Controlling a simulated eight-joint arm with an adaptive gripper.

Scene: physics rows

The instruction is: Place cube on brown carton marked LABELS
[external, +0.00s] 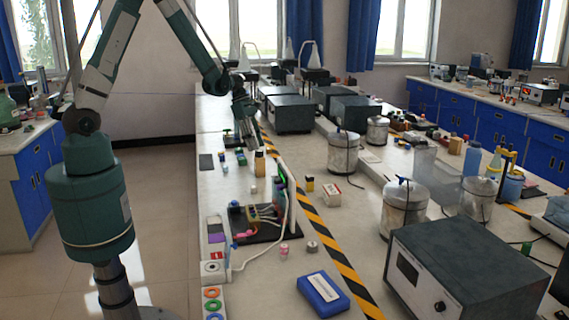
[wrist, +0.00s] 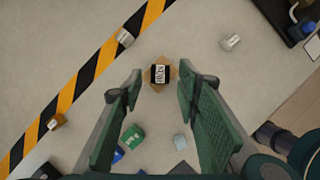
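A tan-brown carton (wrist: 153,86) lies below my gripper in the wrist view, turned like a diamond. A dark patch with a white lettered label (wrist: 160,73) is on its top; the lettering is too small to read surely. In the external view a tan upright block (external: 260,164) with a dark top appears to be this carton.
A black board with cables (external: 262,222) and a green item (wrist: 132,136) are near. A yellow-black striped band (wrist: 90,75) runs along the bench. A yellow block (external: 310,184), a white box (external: 332,197) and metal canisters (external: 343,153) stand to the right. Some bench is bare.

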